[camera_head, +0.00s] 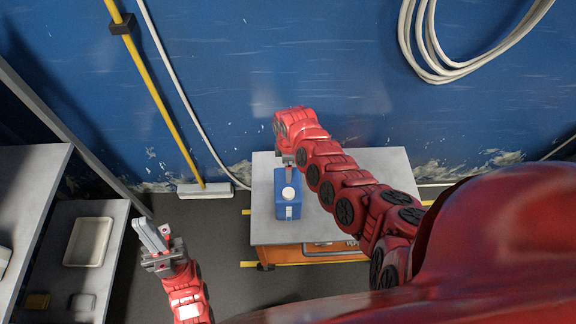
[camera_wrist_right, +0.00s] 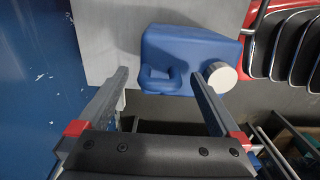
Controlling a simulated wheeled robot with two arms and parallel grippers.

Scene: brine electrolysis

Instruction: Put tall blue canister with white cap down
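The tall blue canister with a white cap (camera_head: 288,198) stands on the grey top of a cart (camera_head: 335,208). In the right wrist view the canister (camera_wrist_right: 190,50) shows its loop handle and its round white cap. My right gripper (camera_head: 289,172) is at the canister's far side in the head view. In the right wrist view its two fingers (camera_wrist_right: 163,85) are wide apart, with the handle in the gap between them and no contact visible. My left gripper (camera_head: 153,232) is empty, left of the cart, with its fingers apart.
The cart has an orange lower part (camera_head: 300,254) and free top to the canister's right, partly under my right arm. Grey shelves (camera_head: 40,190) with a pale tray (camera_head: 89,241) stand at left. A yellow-handled broom (camera_head: 168,100) leans on the blue wall (camera_head: 300,60).

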